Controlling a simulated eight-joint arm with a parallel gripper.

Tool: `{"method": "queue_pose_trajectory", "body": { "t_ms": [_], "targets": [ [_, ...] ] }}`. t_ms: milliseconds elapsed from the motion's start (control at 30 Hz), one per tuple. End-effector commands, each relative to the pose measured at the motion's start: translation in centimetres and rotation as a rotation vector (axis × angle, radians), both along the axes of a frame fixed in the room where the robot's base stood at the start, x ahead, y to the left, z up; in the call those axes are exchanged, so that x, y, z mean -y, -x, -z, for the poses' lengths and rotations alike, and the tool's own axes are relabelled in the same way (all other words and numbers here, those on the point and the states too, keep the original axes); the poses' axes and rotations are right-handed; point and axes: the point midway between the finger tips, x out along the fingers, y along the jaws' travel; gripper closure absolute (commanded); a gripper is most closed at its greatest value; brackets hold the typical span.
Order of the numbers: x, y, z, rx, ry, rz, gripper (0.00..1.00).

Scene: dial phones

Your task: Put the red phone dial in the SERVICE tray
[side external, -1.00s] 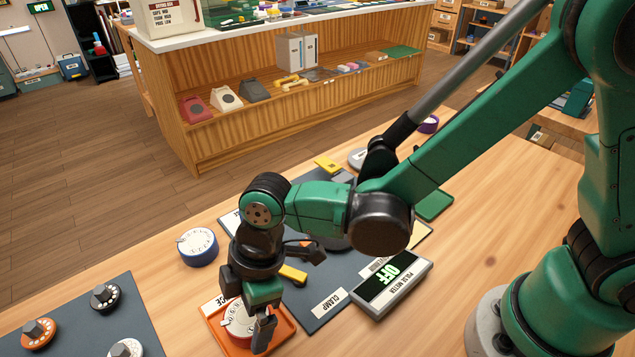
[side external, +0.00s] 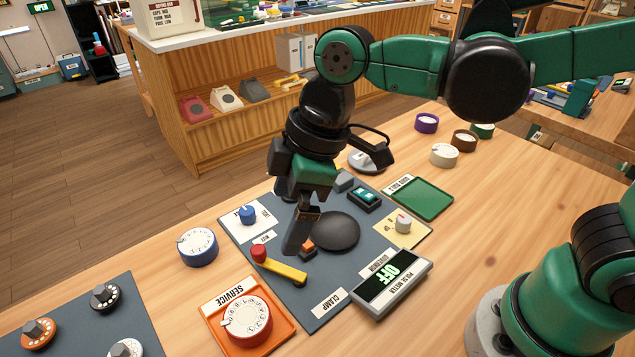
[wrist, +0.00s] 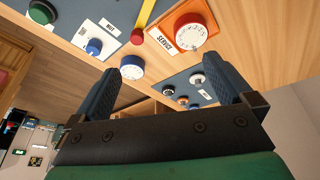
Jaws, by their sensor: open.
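The red phone dial (side external: 246,318), with a white numbered face, lies in the orange SERVICE tray (side external: 283,338) at the front of the table. Both also show in the wrist view, the dial (wrist: 191,37) inside the tray (wrist: 165,20). My gripper (side external: 297,240) is raised above the grey clamp board, up and to the right of the tray in the side view, apart from the dial. In the wrist view its two fingers (wrist: 172,85) stand wide apart with nothing between them.
A blue-rimmed dial (side external: 198,246) stands left of the clamp board (side external: 300,290). The board bears a yellow lever (side external: 283,270), a black disc (side external: 337,232) and knobs. A green tray (side external: 422,199) is empty. Several dials stand at the back right.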

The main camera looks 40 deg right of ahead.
Motion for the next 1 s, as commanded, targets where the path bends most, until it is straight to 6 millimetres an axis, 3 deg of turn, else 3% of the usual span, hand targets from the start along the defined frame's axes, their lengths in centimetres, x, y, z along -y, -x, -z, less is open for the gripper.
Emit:
{"method": "queue_pose_trajectory", "body": {
  "t_ms": [100,200,300,400,1000],
  "targets": [
    [6.0,-0.6,-0.2,0.073,-0.049,0.371,0.00],
    [10.3,-0.4,-0.1,0.141,-0.100,0.658,0.00],
    [13.5,0.0,0.2,0.199,-0.148,0.872,0.00],
    [15.2,0.4,0.4,0.237,-0.182,1.000,0.00],
    [15.8,0.5,0.5,0.251,-0.197,1.049,0.00]
  ]
}}
